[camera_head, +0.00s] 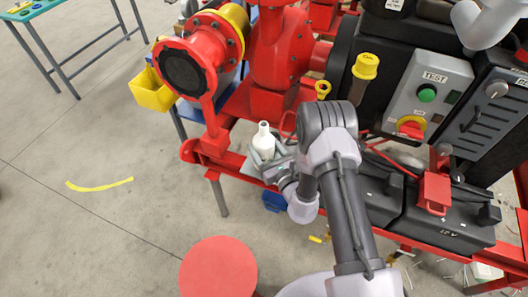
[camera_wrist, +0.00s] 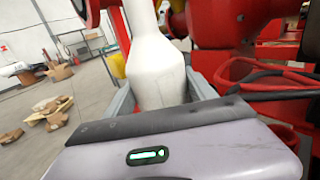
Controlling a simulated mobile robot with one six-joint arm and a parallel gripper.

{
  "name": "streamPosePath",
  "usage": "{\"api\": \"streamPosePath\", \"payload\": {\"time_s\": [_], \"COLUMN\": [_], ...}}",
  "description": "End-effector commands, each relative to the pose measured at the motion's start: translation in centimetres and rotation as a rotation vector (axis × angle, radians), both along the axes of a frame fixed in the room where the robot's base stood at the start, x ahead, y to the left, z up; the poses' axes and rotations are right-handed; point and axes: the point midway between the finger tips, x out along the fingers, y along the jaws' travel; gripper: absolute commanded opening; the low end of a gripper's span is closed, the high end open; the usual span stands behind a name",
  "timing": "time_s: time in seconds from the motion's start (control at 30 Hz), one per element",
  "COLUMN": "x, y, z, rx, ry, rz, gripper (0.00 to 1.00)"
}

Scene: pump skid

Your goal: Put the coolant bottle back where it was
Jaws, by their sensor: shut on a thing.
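The coolant bottle (camera_head: 263,141) is white with a narrow neck and stands roughly upright at the front of the red pump skid in the head view. In the wrist view the bottle (camera_wrist: 153,68) fills the middle, slightly tilted, between the two grey fingers. My gripper (camera_head: 264,158) is shut on the bottle's body. The bottle's base is hidden by the fingers and the wrist, so I cannot tell whether it touches the skid.
The red pump (camera_head: 205,75) with a yellow bin (camera_head: 152,90) is behind left. Black batteries (camera_head: 440,220) and a control panel (camera_head: 428,92) are at right. A red round top (camera_head: 218,268) stands in front. Open floor lies left.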

Motion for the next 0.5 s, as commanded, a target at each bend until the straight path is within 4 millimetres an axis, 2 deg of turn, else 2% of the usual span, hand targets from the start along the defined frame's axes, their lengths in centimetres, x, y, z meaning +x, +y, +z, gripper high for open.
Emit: {"api": "streamPosePath", "payload": {"time_s": [0.03,0.07,0.4,0.43,0.5], "x": [0.03,0.01,-0.01,-0.05,-0.05], "y": [-0.03,-0.04,-0.07,-0.06,-0.06], "z": [-1.41,-1.72,-1.84,-1.84,-1.77], "rx": [0.001,0.001,0.001,0.000,0.000], "ry": [0.000,0.000,-0.002,0.000,0.000], "rz": [-0.001,-0.001,-0.001,0.000,0.000], "gripper": [0.13,0.13,0.13,0.68,0.82]}}
